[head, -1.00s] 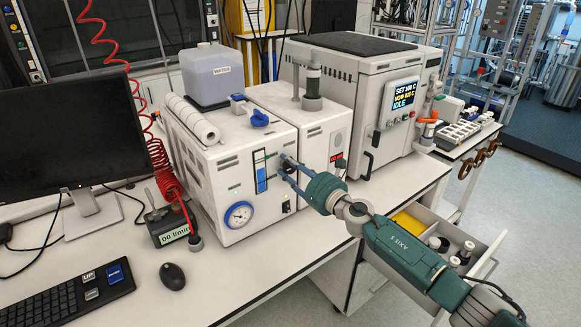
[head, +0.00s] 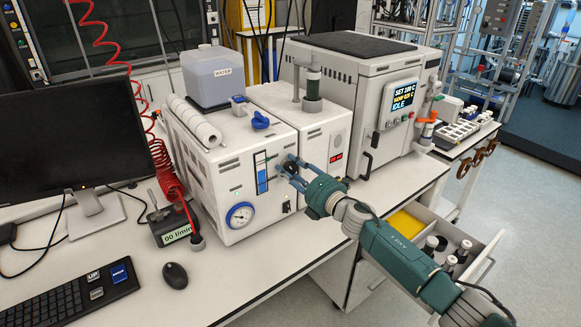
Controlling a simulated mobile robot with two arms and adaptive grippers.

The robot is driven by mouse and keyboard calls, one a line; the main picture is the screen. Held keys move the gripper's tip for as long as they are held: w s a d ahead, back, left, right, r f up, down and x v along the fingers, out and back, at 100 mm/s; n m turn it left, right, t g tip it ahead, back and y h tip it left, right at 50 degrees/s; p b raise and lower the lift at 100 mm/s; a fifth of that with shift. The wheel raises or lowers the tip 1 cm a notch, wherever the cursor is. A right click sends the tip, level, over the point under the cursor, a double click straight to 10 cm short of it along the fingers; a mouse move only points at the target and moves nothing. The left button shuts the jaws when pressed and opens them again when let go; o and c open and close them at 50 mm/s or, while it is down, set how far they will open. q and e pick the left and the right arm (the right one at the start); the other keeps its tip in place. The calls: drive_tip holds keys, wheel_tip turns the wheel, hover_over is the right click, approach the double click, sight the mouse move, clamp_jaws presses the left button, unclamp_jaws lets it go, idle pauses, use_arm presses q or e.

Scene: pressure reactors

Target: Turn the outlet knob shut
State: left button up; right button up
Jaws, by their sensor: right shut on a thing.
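A white pump unit (head: 215,190) stands on the bench with a round gauge (head: 240,215) and a blue level bar (head: 262,178) on its front. A small black knob (head: 291,162) is on the same front, right of the level bar. I take it to be the outlet knob. My right gripper (head: 290,168) reaches it from the lower right and is shut on it. The fingers partly cover the knob, and its exact angle is too small to read. My left gripper is not in view.
A blue knob (head: 260,120) sits on top of the unit. A grey reactor box (head: 350,100) with a screen reading IDLE stands to the right. An open drawer (head: 475,258) with several bottles is below my right arm. A monitor (head: 70,140) and mouse (head: 174,275) are at left.

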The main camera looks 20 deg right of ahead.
drive_tip(key=m, duration=0.2)
drive_tip(key=m+p, duration=0.1)
drive_tip(key=shift+w+d+r+m, duration=0.1)
drive_tip(key=shift+d+r+m, duration=0.15)
drive_tip(key=shift+r+m, duration=0.15)
drive_tip(key=shift+f+m+p, duration=0.1)
drive_tip(key=shift+m+p, duration=0.2)
drive_tip(key=shift+m, duration=1.1)
drive_tip(key=o, duration=1.2)
drive_tip(key=shift+d+f, duration=0.1)
drive_tip(key=shift+f, duration=0.15)
drive_tip(key=shift+s+f, duration=0.1)
drive_tip(key=shift+s, duration=0.3)
drive_tip(key=v, duration=1.1)
drive_tip(key=shift+s+d, duration=0.15)
